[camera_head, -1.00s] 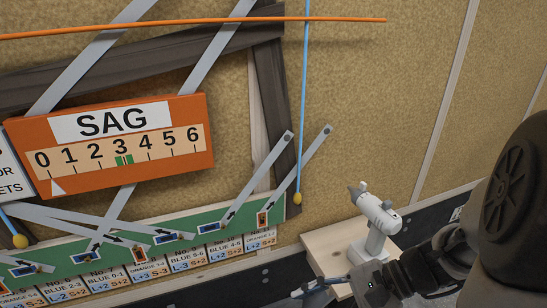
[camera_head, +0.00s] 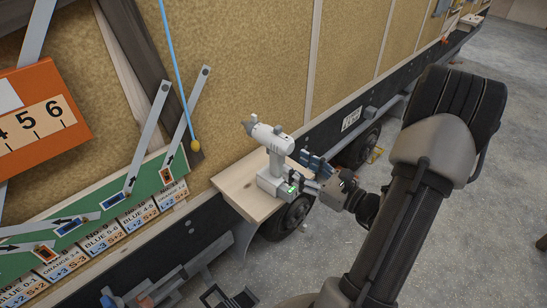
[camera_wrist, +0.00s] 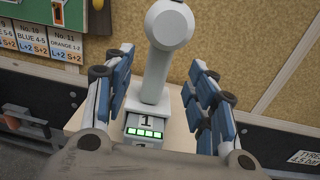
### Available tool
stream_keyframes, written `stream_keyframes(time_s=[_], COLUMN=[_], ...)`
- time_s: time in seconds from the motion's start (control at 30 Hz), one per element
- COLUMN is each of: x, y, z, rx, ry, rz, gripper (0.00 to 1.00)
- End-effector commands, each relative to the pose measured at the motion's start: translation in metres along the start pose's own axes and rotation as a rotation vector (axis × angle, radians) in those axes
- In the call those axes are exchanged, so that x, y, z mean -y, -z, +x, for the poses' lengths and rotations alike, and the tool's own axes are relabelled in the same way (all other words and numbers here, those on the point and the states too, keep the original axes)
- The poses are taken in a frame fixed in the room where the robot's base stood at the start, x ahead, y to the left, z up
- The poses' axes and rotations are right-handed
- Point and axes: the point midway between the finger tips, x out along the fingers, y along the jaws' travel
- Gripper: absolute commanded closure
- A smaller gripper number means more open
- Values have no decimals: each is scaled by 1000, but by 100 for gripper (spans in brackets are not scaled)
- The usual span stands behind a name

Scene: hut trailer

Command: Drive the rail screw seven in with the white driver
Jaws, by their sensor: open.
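The white driver (camera_head: 270,165) stands upright on a small wooden shelf (camera_head: 232,190), its nose toward the wall. In the wrist view the driver (camera_wrist: 158,72) rises between my open fingers, and its base shows a "1" and a lit green bar. My gripper (camera_head: 318,168) is open at the driver's right side in the head view; in the wrist view its blue-padded fingers (camera_wrist: 160,100) flank the driver with gaps. The green rail (camera_head: 125,197) on the wall carries several small blue and orange pieces above numbered labels. I cannot tell which one is screw seven.
An orange gauge board (camera_head: 40,110) hangs at the left. Grey slats (camera_head: 150,130) and a blue cord (camera_head: 180,70) with a yellow bob (camera_head: 196,146) are near the rail's right end. A trailer wheel (camera_head: 288,218) sits below the shelf.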

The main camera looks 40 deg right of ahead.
Motion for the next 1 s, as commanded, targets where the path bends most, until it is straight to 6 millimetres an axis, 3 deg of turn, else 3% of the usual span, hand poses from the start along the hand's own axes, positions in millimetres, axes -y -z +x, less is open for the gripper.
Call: stream_keyframes(time_s=[0.13,0.43,0.7,1.0], x=[-1,0,-1,0], y=[1,0,1,-1], z=[28,52,90,94], rx=[0,0,-1,0], ry=[-5,-3,-4,-1], rz=[-1,-2,-2,0], gripper=[48,48,48,48])
